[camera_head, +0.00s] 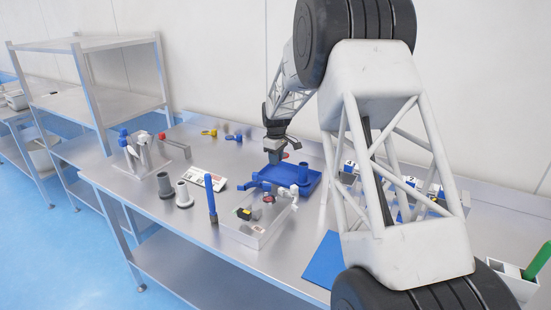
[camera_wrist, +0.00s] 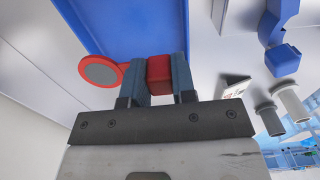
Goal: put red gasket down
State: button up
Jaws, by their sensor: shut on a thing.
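The red gasket has a round red rim around a grey disc (camera_wrist: 100,71) and a red block-shaped grip. In the wrist view my gripper (camera_wrist: 159,75) is shut on that red grip, and the disc sticks out to the left of the fingers. In the head view my gripper (camera_head: 275,157) hangs over the back of the blue tray (camera_head: 302,190), with a bit of red (camera_head: 285,155) showing beside the fingers. The tray also fills the top of the wrist view (camera_wrist: 140,22). I cannot tell whether the gasket touches the tray.
A clear box (camera_head: 250,234) with small parts stands in front of the tray. Left of it are a blue post (camera_head: 211,200), two grey flanged cylinders (camera_head: 183,194) and a printed card (camera_head: 205,180). A yellow clamp-like piece (camera_head: 210,133) and a blue one (camera_head: 234,137) lie behind.

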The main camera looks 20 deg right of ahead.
jog(key=shift+f, duration=0.15)
jog(key=shift+f, duration=3.2)
jog(key=shift+f, duration=0.6)
jog(key=o, duration=1)
